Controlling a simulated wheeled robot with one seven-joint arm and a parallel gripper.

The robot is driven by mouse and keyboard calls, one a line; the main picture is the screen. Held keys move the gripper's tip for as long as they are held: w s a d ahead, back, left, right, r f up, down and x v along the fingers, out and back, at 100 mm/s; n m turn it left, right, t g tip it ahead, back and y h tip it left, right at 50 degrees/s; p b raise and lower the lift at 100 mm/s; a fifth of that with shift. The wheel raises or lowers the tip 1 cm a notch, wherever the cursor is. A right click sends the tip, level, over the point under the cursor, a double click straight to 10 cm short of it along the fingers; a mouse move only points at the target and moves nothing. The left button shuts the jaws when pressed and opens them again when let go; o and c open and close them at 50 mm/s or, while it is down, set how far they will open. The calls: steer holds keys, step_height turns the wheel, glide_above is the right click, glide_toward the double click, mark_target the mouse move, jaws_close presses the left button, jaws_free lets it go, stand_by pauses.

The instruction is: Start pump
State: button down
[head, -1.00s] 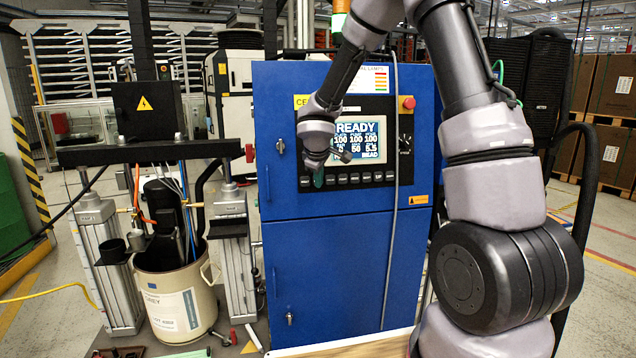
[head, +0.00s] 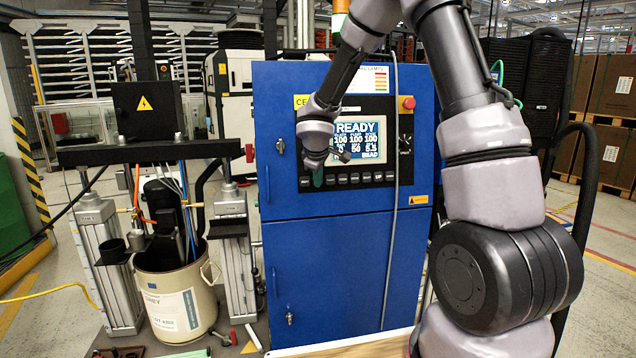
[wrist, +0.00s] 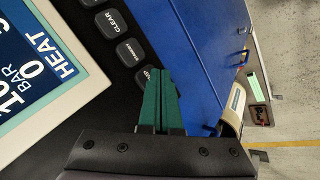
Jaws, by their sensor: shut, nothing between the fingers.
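The blue pump cabinet (head: 335,262) stands in the middle of the head view. Its screen (head: 366,142) is lit and reads READY above rows of figures. A row of dark buttons (head: 366,177) runs below the screen. My gripper (head: 318,180) is at the left end of this row, with its green fingers together and empty. In the wrist view my gripper (wrist: 161,72) points at the panel, its tips over a partly hidden button. The CLEAR button (wrist: 111,23) is nearby, along with the screen's corner (wrist: 45,75). I cannot tell whether the tips touch the button.
A red knob (head: 408,103) and a black rotary switch (head: 405,144) are right of the screen. A grey cable (head: 392,260) hangs down the cabinet front. A drum (head: 178,300) stands in a pump frame at the left. Stacked cartons (head: 607,85) are at the far right.

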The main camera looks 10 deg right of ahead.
steer(key=shift+w, duration=0.45)
stand_by(0.6)
steer(key=shift+s, duration=0.15)
steer(key=shift+s+r, duration=0.1)
steer(key=shift+s, duration=0.6)
steer(key=shift+s+r, duration=0.25)
steer(key=shift+s, duration=1)
steer(key=shift+s+r, duration=0.2)
steer(key=shift+s, duration=1)
